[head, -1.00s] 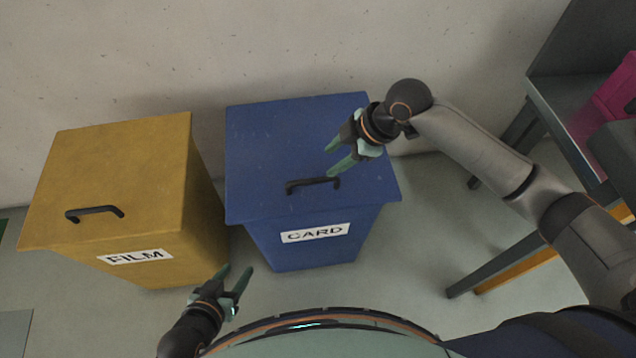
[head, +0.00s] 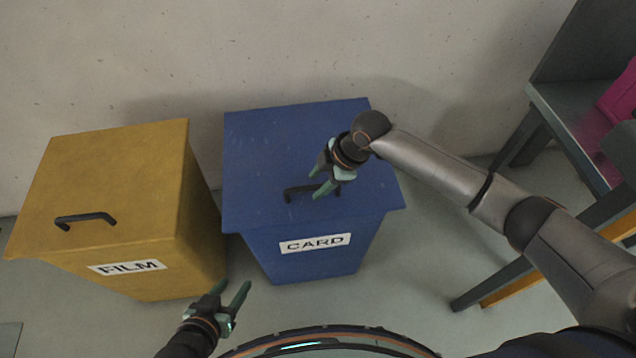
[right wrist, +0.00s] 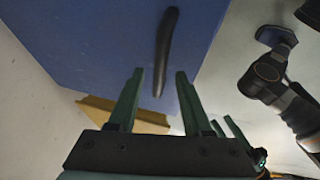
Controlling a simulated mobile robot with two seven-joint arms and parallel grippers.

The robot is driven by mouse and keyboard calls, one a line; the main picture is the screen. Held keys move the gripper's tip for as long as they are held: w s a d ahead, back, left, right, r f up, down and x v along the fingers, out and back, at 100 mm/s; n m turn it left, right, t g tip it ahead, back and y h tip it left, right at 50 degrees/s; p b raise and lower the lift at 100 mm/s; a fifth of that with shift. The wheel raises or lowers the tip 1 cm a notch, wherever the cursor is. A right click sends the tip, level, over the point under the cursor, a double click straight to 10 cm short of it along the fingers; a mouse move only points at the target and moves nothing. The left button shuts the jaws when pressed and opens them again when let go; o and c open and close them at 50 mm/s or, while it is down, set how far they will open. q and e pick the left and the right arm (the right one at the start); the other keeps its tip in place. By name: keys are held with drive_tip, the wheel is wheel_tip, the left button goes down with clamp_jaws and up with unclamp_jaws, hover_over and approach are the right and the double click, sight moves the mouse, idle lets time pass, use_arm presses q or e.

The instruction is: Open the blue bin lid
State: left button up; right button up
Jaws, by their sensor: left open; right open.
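The blue bin (head: 316,255) with a CARD label stands against the wall, and its flat blue lid (head: 270,150) is closed. A black bar handle (head: 300,190) sits near the lid's front edge. My right gripper (head: 318,184) is open over the handle's right part in the head view. In the right wrist view, the handle (right wrist: 166,50) shows with its lower end between the open fingers of my right gripper (right wrist: 154,85); I cannot tell whether they touch. My left gripper (head: 234,290) is open and empty, low in front of the bins.
A yellow bin (head: 120,190) labelled FILM, with a closed lid and black handle, stands left of the blue bin. A dark grey table (head: 570,110) with a magenta object (head: 620,92) is at the right. Grey floor is free between bin and table.

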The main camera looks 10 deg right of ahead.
drive_tip(key=shift+a+f, duration=0.1)
drive_tip(key=shift+f, duration=0.15)
clamp_jaws()
idle(1.4)
